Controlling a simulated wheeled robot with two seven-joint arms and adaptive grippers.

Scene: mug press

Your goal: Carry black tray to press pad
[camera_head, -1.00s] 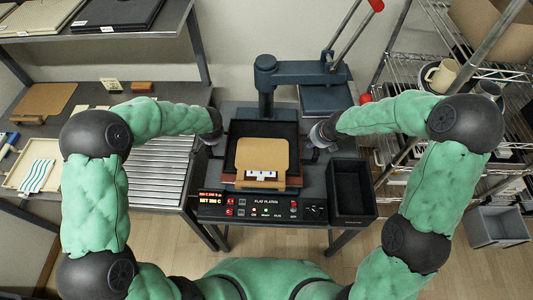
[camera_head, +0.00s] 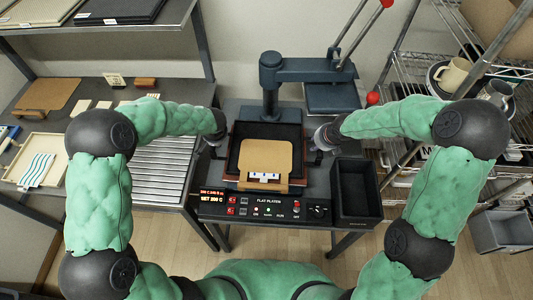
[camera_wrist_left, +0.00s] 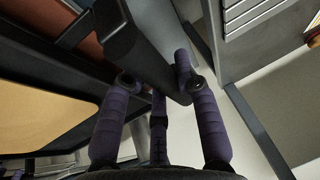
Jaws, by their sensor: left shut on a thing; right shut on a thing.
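The black tray (camera_head: 284,132) is a dark, shallow, square tray in front of the press column, over the press's lower part. A tan flat piece (camera_head: 265,153) with a small patterned white patch covers its front part. A reddish-brown edge (camera_head: 298,172) shows around the tray, perhaps the press pad; whether the tray touches it cannot be told. My left gripper (camera_head: 220,143) is shut at the tray's left side; in the left wrist view its fingers (camera_wrist_left: 155,75) are around a black bar. My right gripper (camera_head: 318,144) is shut at the right side, its fingertips mostly hidden.
The press's dark head (camera_head: 331,97) is swung to the right, with a red-knobbed lever (camera_head: 365,28) above. A control panel (camera_head: 268,205) fronts the press. A black bin (camera_head: 356,190) stands close on the right. A slatted metal surface (camera_head: 165,165) lies left, a wire shelf with mugs right.

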